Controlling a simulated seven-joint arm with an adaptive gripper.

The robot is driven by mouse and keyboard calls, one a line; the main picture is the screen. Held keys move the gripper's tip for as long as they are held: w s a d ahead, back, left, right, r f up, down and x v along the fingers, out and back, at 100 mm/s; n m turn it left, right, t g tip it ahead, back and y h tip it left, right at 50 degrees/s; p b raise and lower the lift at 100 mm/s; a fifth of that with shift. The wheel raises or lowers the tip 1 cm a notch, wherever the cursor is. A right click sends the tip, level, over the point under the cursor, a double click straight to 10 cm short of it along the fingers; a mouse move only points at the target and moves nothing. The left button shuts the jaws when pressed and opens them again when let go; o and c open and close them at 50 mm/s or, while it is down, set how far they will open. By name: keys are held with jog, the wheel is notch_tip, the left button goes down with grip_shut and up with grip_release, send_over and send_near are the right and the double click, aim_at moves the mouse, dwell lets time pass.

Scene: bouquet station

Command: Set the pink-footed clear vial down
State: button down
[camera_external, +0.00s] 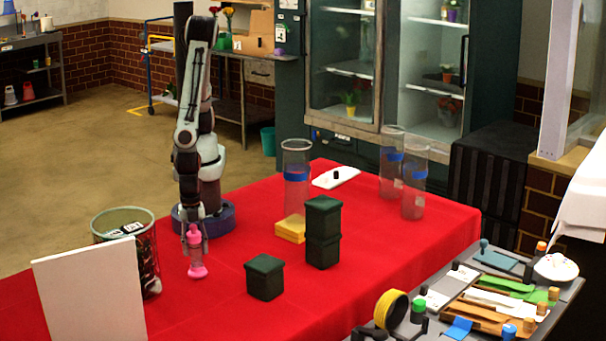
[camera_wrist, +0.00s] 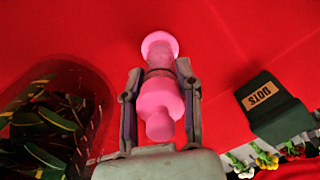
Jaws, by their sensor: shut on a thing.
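The pink-footed clear vial (camera_external: 196,256) is upright in the external view, with a pink top and a wide pink foot. My gripper (camera_external: 195,238) points down and is shut on its upper part. The foot is at or just above the red tablecloth; I cannot tell whether it touches. In the wrist view the vial (camera_wrist: 160,104) lies between the two fingers of my gripper (camera_wrist: 160,82), its pink knob towards the camera and its foot beyond. Little of the clear middle shows there.
A bin with leaves (camera_external: 124,222) and a white panel (camera_external: 90,292) stand left. A dark green box (camera_external: 265,278) stands right, beside a green stack (camera_external: 323,232). A clear cylinder (camera_external: 296,168) stands by a yellow block (camera_external: 291,229). Red cloth (camera_external: 215,300) is free in front.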

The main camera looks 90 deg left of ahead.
jog(key=shift+f, duration=0.1)
jog(key=c, duration=0.8)
grip_release()
jog(key=shift+o, duration=0.2)
notch_tip(320, 180, up, 12)
jog(key=shift+r, duration=0.15)
jog(key=w+a+r+n+y, duration=0.1)
jog(key=w+a+r+n, duration=0.25)
jog(key=w+a, duration=0.35)
jog(key=w+a+r+n, duration=0.2)
jog(key=w+a+n, duration=0.3)
jog(key=w+a, duration=0.2)
jog(key=s+a+r+n, duration=0.1)
jog(key=s+a+n, duration=0.2)
jog(key=a+n, duration=0.4)
jog(key=a, duration=0.5)
jog(key=shift+a+r+n, duration=0.35)
jog(key=shift+a+r, duration=0.05)
